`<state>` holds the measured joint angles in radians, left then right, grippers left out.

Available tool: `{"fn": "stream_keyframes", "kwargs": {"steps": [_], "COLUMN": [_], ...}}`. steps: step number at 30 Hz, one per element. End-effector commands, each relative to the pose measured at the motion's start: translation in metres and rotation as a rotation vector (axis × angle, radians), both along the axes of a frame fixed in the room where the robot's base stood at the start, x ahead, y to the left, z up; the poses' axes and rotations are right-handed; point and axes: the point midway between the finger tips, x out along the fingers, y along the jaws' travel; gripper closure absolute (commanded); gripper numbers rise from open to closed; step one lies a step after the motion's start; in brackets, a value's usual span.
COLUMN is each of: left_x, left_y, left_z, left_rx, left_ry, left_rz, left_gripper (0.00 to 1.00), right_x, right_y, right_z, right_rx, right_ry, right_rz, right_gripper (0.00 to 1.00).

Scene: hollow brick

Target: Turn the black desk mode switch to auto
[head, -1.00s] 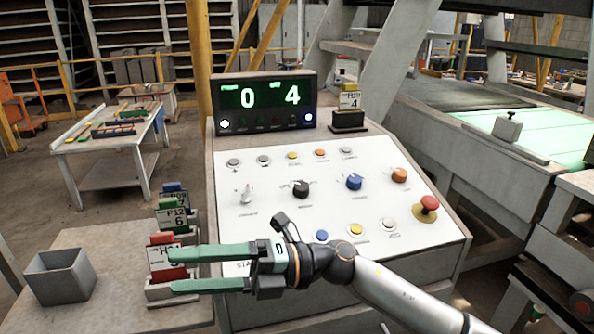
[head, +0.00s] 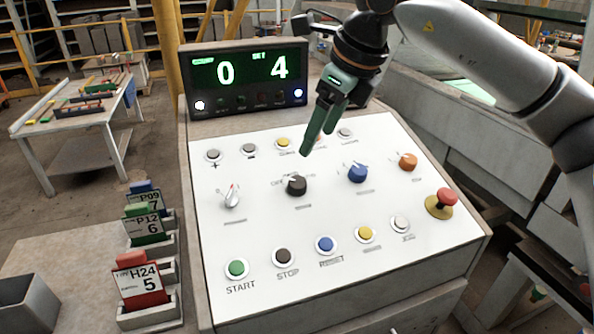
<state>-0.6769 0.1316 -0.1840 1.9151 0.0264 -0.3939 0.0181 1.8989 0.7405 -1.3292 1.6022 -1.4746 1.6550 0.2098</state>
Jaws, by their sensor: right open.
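The black mode switch (head: 296,185) is a round knob in the middle row of the white desk panel (head: 262,222). Small lettering stands around its upper side; I cannot read for sure which position its pointer marks. My right gripper (head: 309,148) comes down from the upper right with its green fingers pointing down and left. Its fingertips are open and empty, above the panel and a little beyond the black switch in the picture, apart from it. The fingers overlap in this view and hide part of the upper button row. My left gripper is out of view.
A grey-white selector (head: 232,197) sits left of the black switch; a blue knob (head: 357,173) and an orange knob (head: 407,161) sit right. The display (head: 245,79) reads 0 and 4. Card holders (head: 142,284) stand left.

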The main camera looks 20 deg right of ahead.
Motion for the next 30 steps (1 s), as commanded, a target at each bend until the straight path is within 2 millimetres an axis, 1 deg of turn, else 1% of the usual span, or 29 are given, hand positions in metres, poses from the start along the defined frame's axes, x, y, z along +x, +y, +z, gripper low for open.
{"fn": "stream_keyframes", "kwargs": {"steps": [5, 12, 15, 18, 24, 30], "left_x": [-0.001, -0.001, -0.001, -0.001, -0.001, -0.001], "left_y": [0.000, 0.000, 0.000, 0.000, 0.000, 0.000], "left_z": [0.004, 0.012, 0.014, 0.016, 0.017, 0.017], "left_rx": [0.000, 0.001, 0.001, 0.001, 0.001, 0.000], "left_ry": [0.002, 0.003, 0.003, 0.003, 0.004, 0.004], "left_rz": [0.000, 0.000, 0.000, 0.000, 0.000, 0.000], "left_gripper": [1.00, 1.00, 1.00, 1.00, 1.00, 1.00], "right_x": [0.009, 0.026, 0.032, 0.036, 0.040, 0.040], "right_y": [0.005, 0.015, 0.018, 0.020, 0.022, 0.022], "right_z": [-0.027, -0.072, -0.088, -0.099, -0.109, -0.110], "right_rx": [-0.001, 0.002, 0.003, 0.004, 0.004, 0.004], "right_ry": [0.006, 0.007, 0.005, 0.004, 0.003, 0.003], "right_rz": [0.002, 0.002, 0.003, 0.002, 0.003, 0.003], "right_gripper": [0.25, 0.25, 0.25, 0.25, 0.25, 0.25]}}
